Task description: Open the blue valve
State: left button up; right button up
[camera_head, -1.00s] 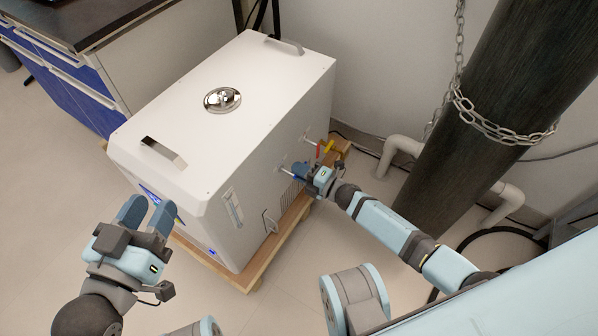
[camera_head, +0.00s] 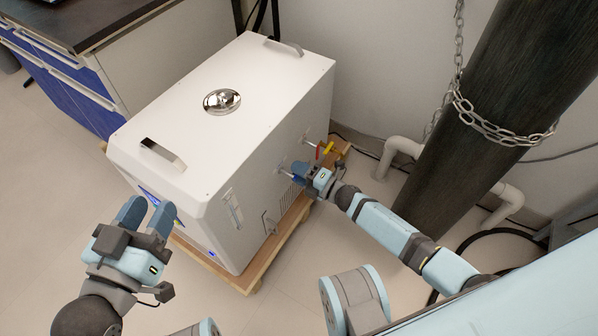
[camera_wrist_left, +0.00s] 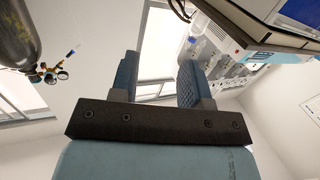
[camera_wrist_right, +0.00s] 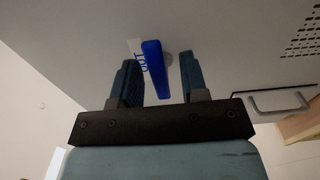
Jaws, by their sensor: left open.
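The blue valve handle (camera_wrist_right: 155,68) shows in the right wrist view on the side of the white machine, with an "OUT" label (camera_wrist_right: 142,58) beside it. My right gripper (camera_head: 303,172) is at the machine's right side, and its fingers stand on either side of the blue handle with gaps visible, so it is open around it. In the head view that gripper largely hides the blue handle. My left gripper (camera_head: 146,214) is open and empty, in front of the machine's near left corner.
The white machine (camera_head: 215,145) stands on a wooden base (camera_head: 262,268). A red handle (camera_head: 318,152) and a yellow handle (camera_head: 328,147) are just behind my right gripper. A dark chained cylinder (camera_head: 470,130) and white pipes (camera_head: 400,148) stand to the right. A cabinet (camera_head: 85,85) is at the upper left.

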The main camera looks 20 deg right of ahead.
pick_arm(q)
jog(key=r+p, duration=0.1)
jog(key=n+p, duration=0.1)
jog(key=s+r+p, duration=0.1)
jog(key=p, duration=0.1)
jog(key=shift+d+r+n, duration=0.25)
jog(key=shift+r+n, duration=0.05)
jog(key=shift+r, duration=0.05)
pick_arm(e)
jog(key=v, duration=1.3)
jog(key=shift+s+d, duration=0.25)
jog(key=shift+s, duration=0.05)
